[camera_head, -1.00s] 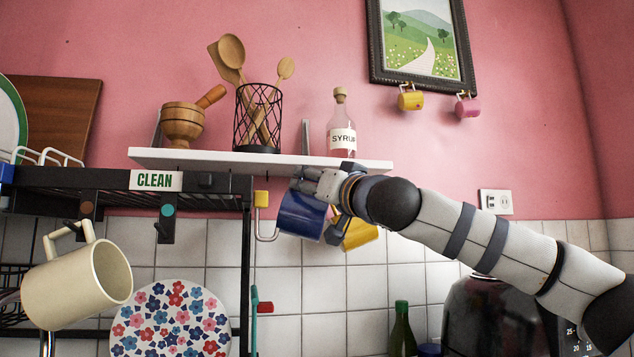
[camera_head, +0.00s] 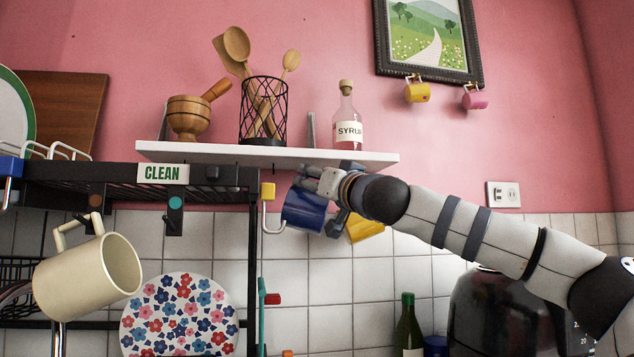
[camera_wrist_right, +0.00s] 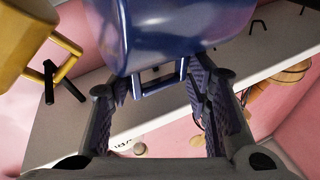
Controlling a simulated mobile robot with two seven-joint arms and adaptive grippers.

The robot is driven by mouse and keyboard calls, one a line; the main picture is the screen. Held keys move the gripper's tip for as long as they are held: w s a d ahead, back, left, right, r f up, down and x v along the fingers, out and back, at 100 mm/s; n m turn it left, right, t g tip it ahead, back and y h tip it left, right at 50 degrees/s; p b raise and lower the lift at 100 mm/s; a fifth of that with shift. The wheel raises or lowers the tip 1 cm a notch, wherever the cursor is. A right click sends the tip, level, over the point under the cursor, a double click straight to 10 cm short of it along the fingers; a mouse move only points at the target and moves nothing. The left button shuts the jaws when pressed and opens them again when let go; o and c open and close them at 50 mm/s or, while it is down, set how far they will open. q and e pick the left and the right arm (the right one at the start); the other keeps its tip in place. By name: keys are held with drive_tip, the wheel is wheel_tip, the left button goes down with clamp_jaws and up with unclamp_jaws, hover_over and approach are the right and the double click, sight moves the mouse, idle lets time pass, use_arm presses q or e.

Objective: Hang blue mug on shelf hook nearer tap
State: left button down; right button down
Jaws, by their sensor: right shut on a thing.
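The blue mug (camera_head: 303,212) hangs tilted just below the white shelf (camera_head: 262,153) in the head view. My right gripper (camera_head: 322,187) is shut on it. In the wrist view the blue mug (camera_wrist_right: 180,30) fills the top, and its handle (camera_wrist_right: 158,80) lies between the fingers of my right gripper (camera_wrist_right: 165,95). Dark hooks stick out from the shelf underside in the wrist view, including a bare hook (camera_wrist_right: 258,27). Whether the mug handle touches a hook cannot be told. I cannot make out a tap for certain. My left gripper is out of view.
A yellow mug (camera_head: 367,228) is just right of the blue mug, by another hook (camera_wrist_right: 60,85). A black rack (camera_head: 100,180) with a cream mug (camera_head: 88,278) stands left. A wire utensil holder (camera_head: 263,110), mortar (camera_head: 188,120) and syrup bottle (camera_head: 347,120) stand on the shelf.

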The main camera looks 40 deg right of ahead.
drive_tip(key=shift+w+d+f, duration=0.15)
drive_tip(key=shift+w+d, duration=0.2)
drive_tip(key=shift+w, duration=0.3)
drive_tip(key=shift+w+d+f, duration=0.1)
drive_tip(key=shift+w+d, duration=0.25)
drive_tip(key=shift+w, duration=0.25)
drive_tip(key=shift+w+f, duration=0.1)
drive_tip(key=shift+w+d+f, duration=0.4)
drive_tip(key=shift+w, duration=0.25)
drive_tip(key=shift+r, duration=0.1)
drive_tip(key=c, duration=0.8)
unclamp_jaws()
drive_tip(key=shift+o, duration=0.2)
